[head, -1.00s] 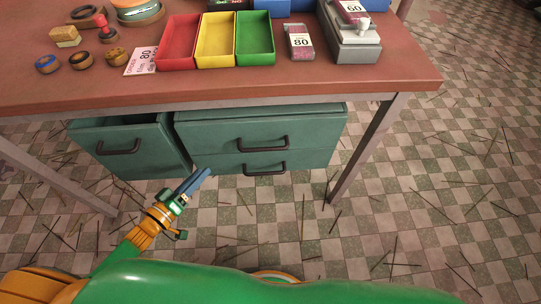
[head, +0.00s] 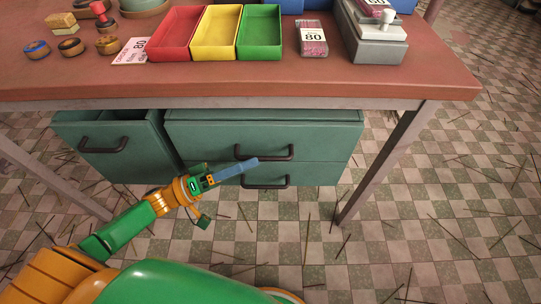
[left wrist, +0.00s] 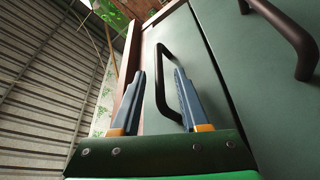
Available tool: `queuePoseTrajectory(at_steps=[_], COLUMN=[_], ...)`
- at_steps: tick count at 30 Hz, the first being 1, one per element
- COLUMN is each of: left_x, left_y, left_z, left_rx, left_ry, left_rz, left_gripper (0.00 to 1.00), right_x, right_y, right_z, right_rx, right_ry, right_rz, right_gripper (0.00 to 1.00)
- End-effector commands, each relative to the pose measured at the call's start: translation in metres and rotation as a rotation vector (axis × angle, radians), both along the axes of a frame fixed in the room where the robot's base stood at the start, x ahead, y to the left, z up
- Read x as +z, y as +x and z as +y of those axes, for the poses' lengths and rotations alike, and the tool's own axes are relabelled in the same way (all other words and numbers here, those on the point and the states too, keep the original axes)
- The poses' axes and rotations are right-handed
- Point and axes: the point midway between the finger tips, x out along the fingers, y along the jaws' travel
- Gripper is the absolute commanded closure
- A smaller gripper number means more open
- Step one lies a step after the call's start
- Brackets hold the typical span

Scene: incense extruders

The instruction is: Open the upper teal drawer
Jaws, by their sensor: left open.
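The teal drawer unit hangs under the table. Its upper drawer (head: 210,137) is closed, with a dark bar handle (head: 263,152). The lower drawer (head: 325,172) below it is also closed, with its own handle (head: 266,182). My left gripper (head: 254,163) is open and empty, its blue fingers pointing at the drawer fronts close to the upper handle. In the left wrist view, the upper handle (left wrist: 162,80) shows between the two open fingertips (left wrist: 161,73); I cannot tell whether they touch it. The lower handle (left wrist: 294,40) is at upper right. My right gripper is not in view.
A left teal drawer (head: 105,150) stands pulled out beside the unit. The tabletop edge (head: 240,88) overhangs the drawers, and a metal table leg (head: 385,165) stands to the right. Red, yellow and green trays (head: 258,35) sit on top. Thin sticks lie scattered over the checkered floor.

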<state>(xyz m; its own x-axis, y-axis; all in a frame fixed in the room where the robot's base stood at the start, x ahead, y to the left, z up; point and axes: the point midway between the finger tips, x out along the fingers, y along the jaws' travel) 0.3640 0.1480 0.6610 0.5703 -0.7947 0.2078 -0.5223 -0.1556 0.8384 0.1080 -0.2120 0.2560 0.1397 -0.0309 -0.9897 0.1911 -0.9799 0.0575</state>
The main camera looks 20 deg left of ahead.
Motion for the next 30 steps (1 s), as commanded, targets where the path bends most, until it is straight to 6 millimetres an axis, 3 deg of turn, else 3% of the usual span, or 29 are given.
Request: queuePoseTrajectory(at_steps=[6,15,20,30], left_x=[0.009,0.009,0.009,0.009], left_y=[0.022,0.025,0.025,0.025], left_z=[-0.03,-0.035,-0.034,-0.034], left_rx=[0.001,0.003,0.003,0.003], left_ry=[-0.001,0.001,0.001,0.001], left_rz=[-0.002,0.0,0.0,0.0], left_gripper=[0.55,0.55,0.98,1.0], right_x=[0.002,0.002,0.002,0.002], right_y=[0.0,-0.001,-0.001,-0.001], right_z=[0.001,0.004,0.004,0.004], right_rx=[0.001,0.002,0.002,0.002], right_ry=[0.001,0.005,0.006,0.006], right_rz=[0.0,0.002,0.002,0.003], right_gripper=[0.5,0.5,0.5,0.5])
